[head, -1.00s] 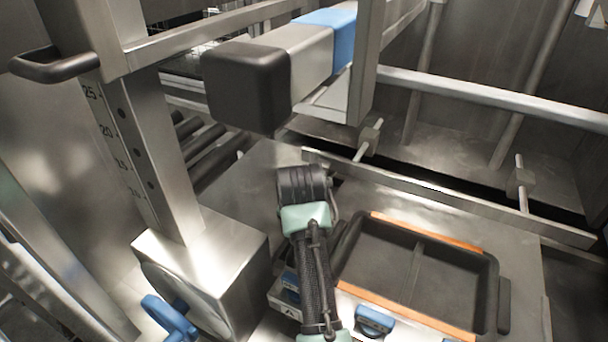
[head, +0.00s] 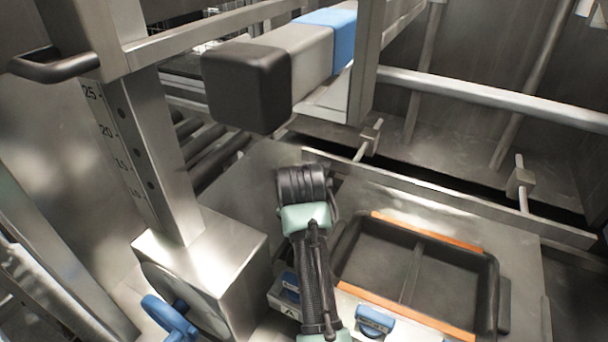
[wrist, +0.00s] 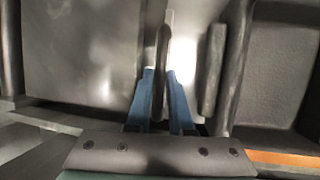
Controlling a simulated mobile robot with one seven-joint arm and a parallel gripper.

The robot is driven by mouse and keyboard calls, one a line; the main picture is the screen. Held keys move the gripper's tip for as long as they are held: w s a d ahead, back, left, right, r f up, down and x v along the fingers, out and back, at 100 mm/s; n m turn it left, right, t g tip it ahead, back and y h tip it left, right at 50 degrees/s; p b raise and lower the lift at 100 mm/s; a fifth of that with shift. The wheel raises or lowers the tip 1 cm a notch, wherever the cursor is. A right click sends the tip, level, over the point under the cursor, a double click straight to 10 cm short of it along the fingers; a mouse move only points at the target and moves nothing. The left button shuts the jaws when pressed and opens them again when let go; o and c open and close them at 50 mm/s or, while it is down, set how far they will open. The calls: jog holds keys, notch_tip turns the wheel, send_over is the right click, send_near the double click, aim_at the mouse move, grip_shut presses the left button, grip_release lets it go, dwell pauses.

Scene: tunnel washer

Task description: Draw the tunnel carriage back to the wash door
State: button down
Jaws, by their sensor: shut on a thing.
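In the wrist view my gripper (wrist: 161,98) has its two blue fingers closed on either side of a dark upright bar (wrist: 163,52), which looks like a handle. What this bar belongs to cannot be told. In the head view the fingertips cannot be made out; only my arm shows at the bottom middle. A metal frame (head: 190,42) with a dark handle (head: 52,66) stands at upper left. I cannot tell which part is the tunnel carriage, and the wash door is not clearly seen.
A dark tray (head: 498,290) with orange strips lies at lower right. A beam with a dark end cap (head: 246,90) juts out above. A scaled post (head: 150,150) and a blue knob (head: 168,318) stand at left. A pale rail (head: 480,98) crosses the back right.

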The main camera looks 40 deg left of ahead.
dwell(0.4)
jog(key=a, duration=0.2)
jog(key=s+a, duration=0.1)
jog(key=a, duration=0.1)
jog(key=shift+s+a+r, duration=0.1)
jog(key=shift+s+a, duration=0.05)
jog(key=shift+a, duration=0.1)
jog(key=c, duration=0.8)
grip_release()
jog(key=shift+a, duration=0.1)
jog(key=v, duration=1.3)
